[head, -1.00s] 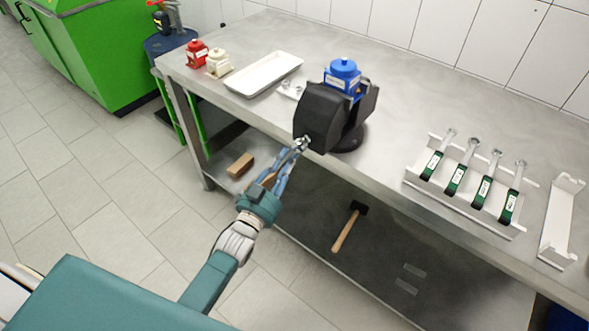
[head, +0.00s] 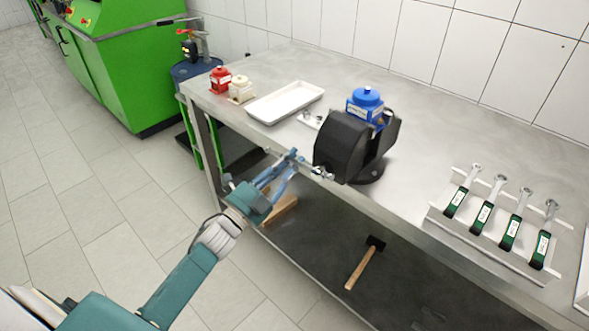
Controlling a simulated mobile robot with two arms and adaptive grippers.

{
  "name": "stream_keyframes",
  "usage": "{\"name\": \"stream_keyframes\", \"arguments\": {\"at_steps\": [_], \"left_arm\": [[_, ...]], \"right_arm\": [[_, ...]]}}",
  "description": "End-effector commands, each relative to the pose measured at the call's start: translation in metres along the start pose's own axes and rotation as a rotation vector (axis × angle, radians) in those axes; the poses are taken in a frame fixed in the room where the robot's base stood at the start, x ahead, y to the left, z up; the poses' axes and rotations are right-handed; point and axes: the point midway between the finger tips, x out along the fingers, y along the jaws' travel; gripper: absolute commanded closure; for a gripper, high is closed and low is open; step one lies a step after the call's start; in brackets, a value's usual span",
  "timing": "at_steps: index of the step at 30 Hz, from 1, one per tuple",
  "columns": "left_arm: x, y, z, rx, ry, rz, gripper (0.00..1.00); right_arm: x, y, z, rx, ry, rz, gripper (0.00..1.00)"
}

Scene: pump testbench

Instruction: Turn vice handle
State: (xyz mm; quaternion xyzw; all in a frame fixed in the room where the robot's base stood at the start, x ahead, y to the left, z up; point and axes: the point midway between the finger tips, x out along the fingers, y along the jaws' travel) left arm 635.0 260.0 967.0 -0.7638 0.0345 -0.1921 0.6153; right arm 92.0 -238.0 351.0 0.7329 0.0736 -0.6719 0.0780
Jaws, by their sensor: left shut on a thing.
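The black vice (head: 342,146) stands at the front edge of the steel workbench (head: 290,62). A blue pump (head: 366,104) sits in its jaws. The vice handle (head: 316,171) is a thin metal bar at the front of the vice, pointing left over the bench edge. My left gripper (head: 292,161) is shut on the handle's left part, in front of the bench. Its fingers hide some of the bar. My right gripper is not in view.
A white tray (head: 284,102), a red pump (head: 220,80) and a cream pump (head: 240,90) are at the bench's left. A rack (head: 490,240) holds several green-handled wrenches at right. A hammer (head: 366,262) and a wooden block (head: 281,210) lie on the lower shelf.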

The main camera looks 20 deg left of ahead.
Motion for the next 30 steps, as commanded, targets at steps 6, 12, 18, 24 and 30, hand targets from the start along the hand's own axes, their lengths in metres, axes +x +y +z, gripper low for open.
{"name": "stream_keyframes", "arguments": {"at_steps": [6, 12, 18, 24, 30], "left_arm": [[-0.001, -0.004, 0.001, 0.096, 0.023, 0.009, 1.0], [0.0, -0.008, 0.001, 0.131, 0.033, 0.009, 1.0], [0.0, -0.009, 0.001, 0.138, 0.035, 0.008, 1.0], [0.0, -0.009, 0.001, 0.137, 0.035, 0.008, 1.0], [0.001, -0.01, 0.0, 0.135, 0.035, 0.006, 0.67]], "right_arm": [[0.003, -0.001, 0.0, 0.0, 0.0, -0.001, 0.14], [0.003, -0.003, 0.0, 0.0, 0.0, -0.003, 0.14], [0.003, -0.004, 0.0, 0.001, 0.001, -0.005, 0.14], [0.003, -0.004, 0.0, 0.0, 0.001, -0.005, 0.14], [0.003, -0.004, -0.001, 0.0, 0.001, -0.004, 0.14]]}}
